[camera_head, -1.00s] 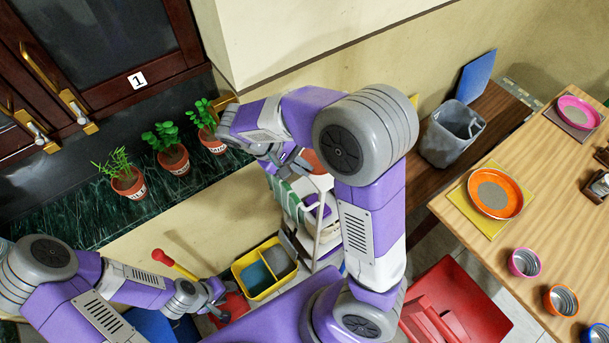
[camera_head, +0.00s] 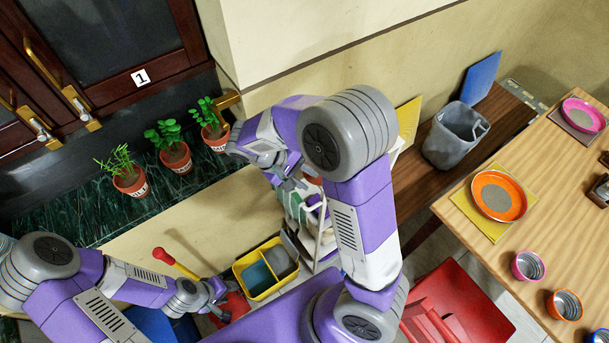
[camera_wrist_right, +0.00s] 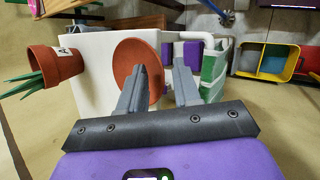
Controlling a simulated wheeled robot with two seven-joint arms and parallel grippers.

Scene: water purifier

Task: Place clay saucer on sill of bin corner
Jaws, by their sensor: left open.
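The terracotta clay saucer (camera_wrist_right: 127,62) shows in the right wrist view as a round disc in front of a white surface (camera_wrist_right: 90,70). My right gripper (camera_wrist_right: 163,72) has its fingers apart, and the left one overlaps the saucer. In the head view only a small reddish piece of the saucer (camera_head: 313,180) shows below my right arm. The brown wooden sill (camera_head: 508,108) in the bin corner carries a grey bin (camera_head: 452,138). My left gripper (camera_head: 218,298) is open at the lower left.
Potted plants (camera_head: 175,158) stand on the green marble counter (camera_head: 75,225). A white cart (camera_head: 325,235) is below my right arm, beside a yellow divided caddy (camera_head: 262,270). Yellow (camera_head: 408,118) and blue (camera_head: 480,78) boards lean behind the sill. A wooden table (camera_head: 470,225) with dishes is at right.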

